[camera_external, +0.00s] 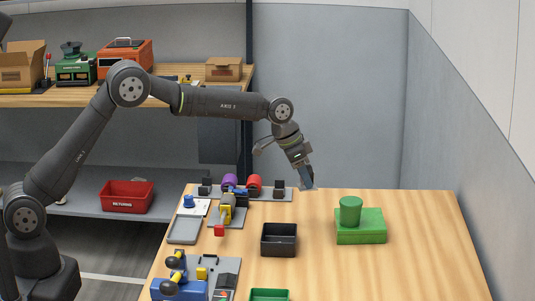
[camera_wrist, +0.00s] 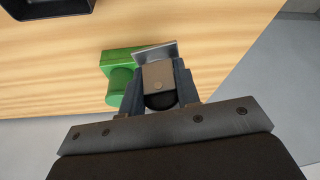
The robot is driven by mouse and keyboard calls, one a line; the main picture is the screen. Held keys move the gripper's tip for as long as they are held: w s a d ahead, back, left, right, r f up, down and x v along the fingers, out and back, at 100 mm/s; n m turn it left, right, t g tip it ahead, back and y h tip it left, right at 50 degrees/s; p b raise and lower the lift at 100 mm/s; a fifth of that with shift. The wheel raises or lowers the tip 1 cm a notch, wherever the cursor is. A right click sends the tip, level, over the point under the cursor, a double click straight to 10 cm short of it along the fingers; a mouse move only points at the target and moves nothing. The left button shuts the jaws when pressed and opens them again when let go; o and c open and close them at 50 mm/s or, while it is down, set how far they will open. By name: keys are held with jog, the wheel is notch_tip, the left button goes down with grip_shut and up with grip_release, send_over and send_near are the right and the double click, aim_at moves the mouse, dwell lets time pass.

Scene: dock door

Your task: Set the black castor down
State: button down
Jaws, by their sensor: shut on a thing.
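My gripper (camera_external: 306,175) is above the far edge area of the wooden table, in the middle of the outside view. In the wrist view my gripper (camera_wrist: 159,93) is shut on the black castor (camera_wrist: 158,76). The castor has a grey metal plate and bracket facing away from the wrist, and its black wheel sits between the fingers. In the outside view only a small light part of the castor shows at the fingertips, and the fingers hide the rest. It appears held clear of the table.
The wooden table (camera_external: 420,265) has free room at right and front. A black open bin (camera_external: 279,253) stands in the middle. A green block (camera_external: 362,235) bearing a green cylinder (camera_external: 350,211) stands right of it. A grey rack with colored rolls (camera_external: 254,184) and tools lie left.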

jog(key=s+a+n, duration=0.1)
jog(key=s+a, duration=0.4)
jog(key=s, duration=0.3)
send_over(290, 217)
jog(key=a, duration=0.1)
jog(key=shift+n+t, duration=0.3)
jog(key=f, duration=0.4)
jog(key=s+f, duration=0.1)
jog(key=f, duration=0.2)
jog(key=shift+a, duration=0.1)
jog(key=shift+w+f, duration=0.1)
jog(key=shift+f, duration=1.95)
jog(key=c, duration=1.5)
grip_release()
jog(key=shift+f, duration=0.2)
jog(key=o, duration=0.4)
jog(key=shift+r, duration=0.15)
